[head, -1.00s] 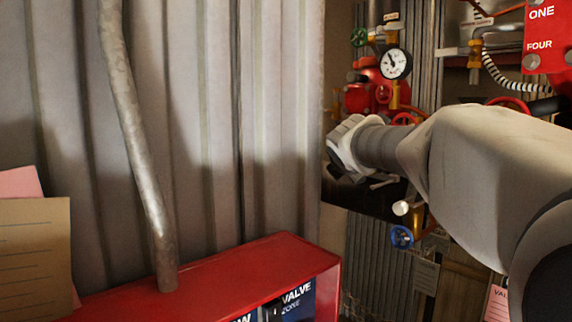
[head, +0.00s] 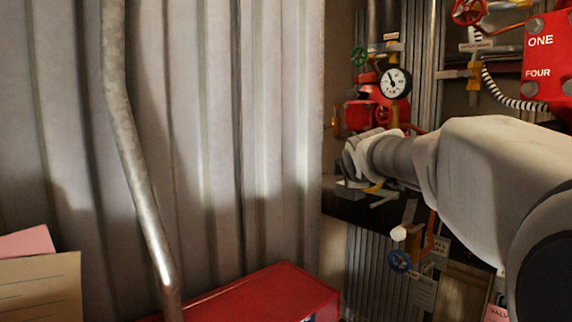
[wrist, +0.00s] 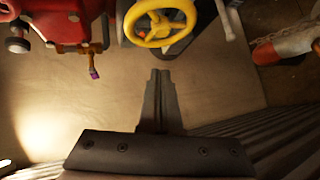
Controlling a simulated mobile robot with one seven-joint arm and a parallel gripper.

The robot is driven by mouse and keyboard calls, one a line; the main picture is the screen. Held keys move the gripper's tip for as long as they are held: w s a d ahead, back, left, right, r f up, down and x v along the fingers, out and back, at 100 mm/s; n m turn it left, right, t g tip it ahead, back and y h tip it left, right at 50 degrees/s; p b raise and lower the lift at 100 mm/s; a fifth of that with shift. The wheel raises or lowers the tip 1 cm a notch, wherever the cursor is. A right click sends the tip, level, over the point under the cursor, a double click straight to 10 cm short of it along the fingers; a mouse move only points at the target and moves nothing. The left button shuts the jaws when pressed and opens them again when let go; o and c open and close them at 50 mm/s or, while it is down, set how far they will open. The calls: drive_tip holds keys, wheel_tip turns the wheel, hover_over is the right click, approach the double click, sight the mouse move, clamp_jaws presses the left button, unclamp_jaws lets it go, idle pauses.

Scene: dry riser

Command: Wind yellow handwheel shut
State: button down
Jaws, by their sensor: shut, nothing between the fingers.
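The yellow handwheel (wrist: 160,22) shows at the top middle of the wrist view, with spokes and a hub, mounted on a dark bracket. My gripper (wrist: 160,75) is shut and empty, its fingertips pointing up the picture toward the wheel, with a gap between them in the picture. In the head view a sliver of yellow (head: 374,187) shows just below my wrist and may be the same wheel; most of it is hidden by my arm. The fingers are hard to make out in the head view.
Red pipework (wrist: 65,18) with a small purple-tipped valve stands left of the wheel. A white and orange cylinder (wrist: 285,45) lies to its right. In the head view, a gauge (head: 394,83), a green handwheel (head: 359,56) and a blue handwheel (head: 400,261) surround my arm. A red cabinet (head: 265,293) stands in front.

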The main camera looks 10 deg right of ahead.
drive_tip(key=shift+d+r+p, duration=1.3)
drive_tip(key=shift+d+p, duration=0.45)
drive_tip(key=shift+p, duration=0.6)
drive_tip(key=shift+w+a+f+b, duration=0.15)
drive_tip(key=shift+w+f+b, duration=0.3)
drive_tip(key=shift+f+b, duration=0.3)
drive_tip(key=shift+w+a+f+b, duration=0.1)
drive_tip(key=shift+w+f+b, duration=0.4)
drive_tip(key=shift+f+b, duration=0.25)
drive_tip(key=shift+w+a+f+b, duration=0.15)
drive_tip(key=shift+w+f+b, duration=0.3)
drive_tip(key=shift+f+b, duration=0.3)
drive_tip(key=shift+w+d+r+p, duration=0.1)
drive_tip(key=shift+w+d+p, duration=0.1)
drive_tip(key=shift+p, duration=0.15)
drive_tip(key=shift+s, duration=0.1)
